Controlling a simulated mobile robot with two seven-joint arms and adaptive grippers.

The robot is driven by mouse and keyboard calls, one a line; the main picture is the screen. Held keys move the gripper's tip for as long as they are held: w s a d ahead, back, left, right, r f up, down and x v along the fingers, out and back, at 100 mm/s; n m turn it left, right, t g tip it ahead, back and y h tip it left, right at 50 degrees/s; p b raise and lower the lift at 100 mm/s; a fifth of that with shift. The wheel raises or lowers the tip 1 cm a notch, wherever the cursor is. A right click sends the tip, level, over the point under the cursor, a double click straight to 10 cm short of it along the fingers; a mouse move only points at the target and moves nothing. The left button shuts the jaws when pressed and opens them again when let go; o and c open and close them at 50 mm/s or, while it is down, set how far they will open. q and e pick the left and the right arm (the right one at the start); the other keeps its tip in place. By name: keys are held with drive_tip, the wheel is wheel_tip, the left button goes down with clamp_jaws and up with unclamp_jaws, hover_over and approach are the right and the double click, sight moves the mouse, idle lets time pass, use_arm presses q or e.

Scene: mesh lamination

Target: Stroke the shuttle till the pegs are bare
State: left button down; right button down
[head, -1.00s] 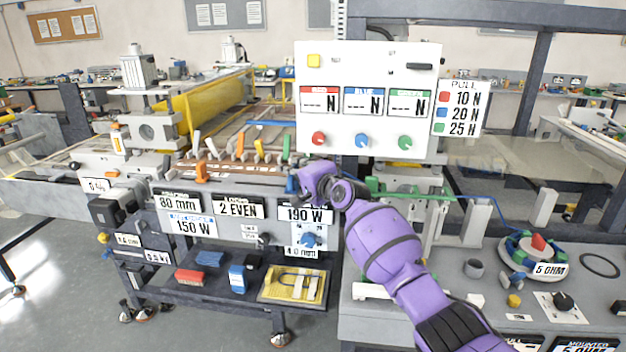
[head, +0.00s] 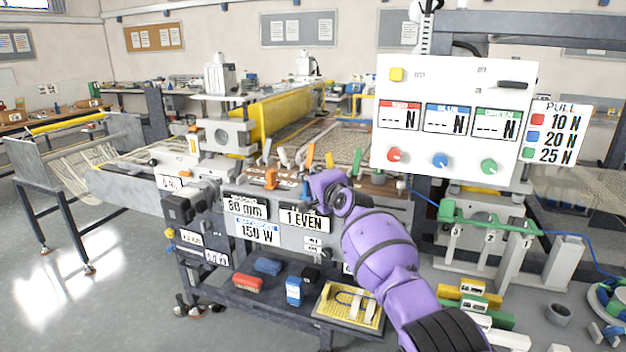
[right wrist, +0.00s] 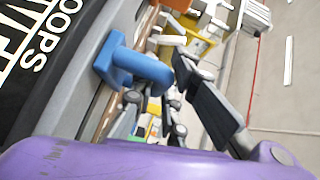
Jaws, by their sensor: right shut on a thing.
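My right gripper (head: 316,188) is at the front rail of the loom-like machine, above the "1 EVEN" placard. The blue handle (head: 305,190) shows only as a sliver beside the gripper in the head view. An orange block (head: 270,179) stands on the rail to the left. Several coloured upright levers or pegs (head: 310,155) line the deck behind; whether loops sit on them is too small to tell. My left gripper is not in view.
A white panel (head: 455,90) with three "--- N" displays and red, blue and green knobs rises to the right. A green bar fixture (head: 490,217) stands below it. A lower shelf (head: 262,300) holds a red brush, blue items and a yellow tray (head: 350,305).

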drive_tip(key=shift+a+r, duration=0.15)
drive_tip(key=c, duration=1.7)
unclamp_jaws()
drive_tip(key=shift+a, duration=0.15)
drive_tip(key=shift+c, duration=0.2)
drive_tip(key=shift+s+d, duration=0.3)
drive_tip(key=shift+s, duration=0.3)
drive_tip(key=v, duration=1)
drive_tip(key=shift+s+d, duration=0.15)
drive_tip(key=shift+s, duration=0.15)
